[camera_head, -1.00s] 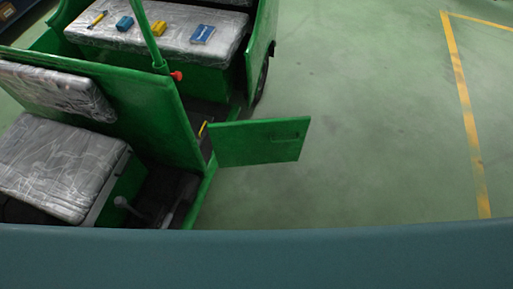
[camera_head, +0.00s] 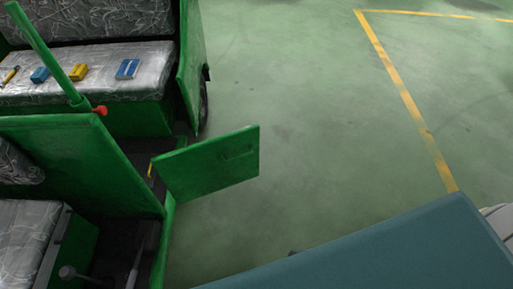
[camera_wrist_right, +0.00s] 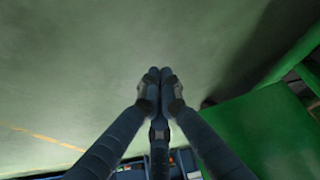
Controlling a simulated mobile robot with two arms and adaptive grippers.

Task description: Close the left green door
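The green door (camera_head: 210,163) is a flat panel that stands open. It sticks out to the right from the green rickshaw's side, over the floor. Its hinge edge meets the frame beside the dark footwell (camera_head: 140,165). In the right wrist view my right gripper (camera_wrist_right: 160,74) has its fingertips together with nothing visible between them, over bare floor. A green panel (camera_wrist_right: 245,130) lies to its right in that view; I cannot tell whether it is the door or the body. My left gripper is in neither view.
The green floor (camera_head: 300,110) right of the door is clear, with yellow lines (camera_head: 410,105).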

